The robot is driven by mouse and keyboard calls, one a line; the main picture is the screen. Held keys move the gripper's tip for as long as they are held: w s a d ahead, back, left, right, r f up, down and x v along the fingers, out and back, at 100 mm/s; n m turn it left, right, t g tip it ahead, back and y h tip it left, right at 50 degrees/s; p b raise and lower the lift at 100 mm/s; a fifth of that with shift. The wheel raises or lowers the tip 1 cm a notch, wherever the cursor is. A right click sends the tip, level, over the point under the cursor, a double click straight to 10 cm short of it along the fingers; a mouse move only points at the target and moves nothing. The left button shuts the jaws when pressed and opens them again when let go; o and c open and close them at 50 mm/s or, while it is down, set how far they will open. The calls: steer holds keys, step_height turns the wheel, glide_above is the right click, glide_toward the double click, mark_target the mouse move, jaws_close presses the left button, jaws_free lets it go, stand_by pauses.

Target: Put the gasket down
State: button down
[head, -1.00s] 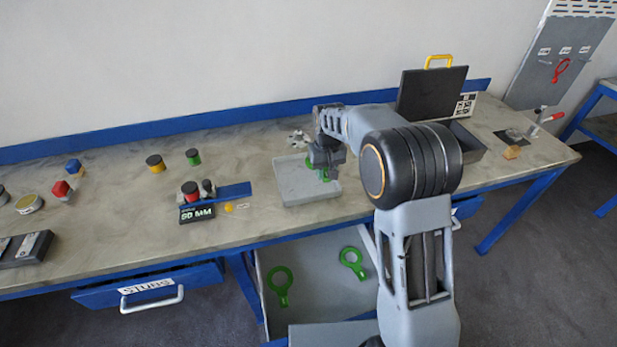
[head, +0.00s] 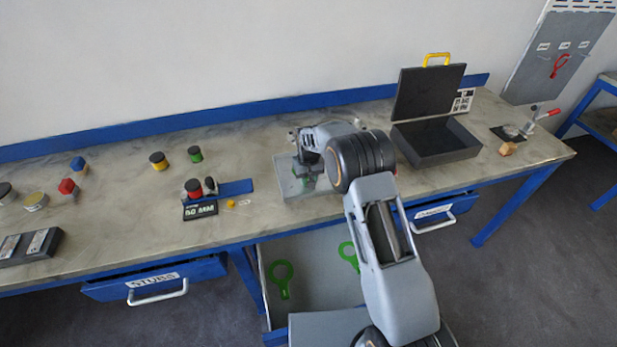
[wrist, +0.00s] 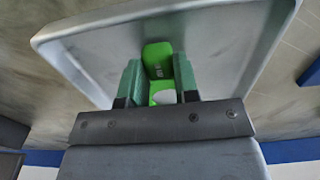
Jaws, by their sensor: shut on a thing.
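My gripper (wrist: 158,82) is shut on a green gasket (wrist: 157,56), with the gasket's labelled tab showing between the two green fingers in the wrist view. The rest of the gasket is mostly hidden by the fingers and the gripper body. A shallow grey tray (head: 284,184) lies on the bench, and its rim shows in the wrist view (wrist: 70,38). My gripper (head: 306,178) points down over the tray in the head view. I cannot tell whether the gasket touches the tray floor.
An open drawer below holds green gaskets (head: 281,277), one partly behind my arm. A blue fixture (head: 236,188) with a display (head: 200,210) stands left of the tray. An open black case (head: 437,150) stands to the right. Bench between case and clamp (head: 528,125) holds a small wooden block (head: 508,148).

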steer(key=shift+f, duration=0.2)
steer(key=c, duration=0.9)
jaws_free()
steer(key=shift+o, duration=0.2)
steer(key=shift+r, duration=0.15)
steer(key=s+d+r+t+b, duration=0.1)
steer(key=s+d+r, duration=0.15)
steer(key=r, duration=0.65)
steer(key=s+d+r+b, duration=0.1)
steer(key=s+r, duration=0.2)
steer(key=r, duration=0.7)
steer(key=s+d+m+t, duration=0.1)
steer(key=s+d, duration=0.3)
steer(key=s, duration=0.8)
steer(key=s+d+r+m+t, duration=0.1)
steer(key=s+d, duration=0.3)
steer(key=s, duration=0.8)
steer(key=shift+s+d+r+t, duration=0.2)
steer(key=shift+d+t, duration=0.2)
steer(key=shift+t, duration=0.3)
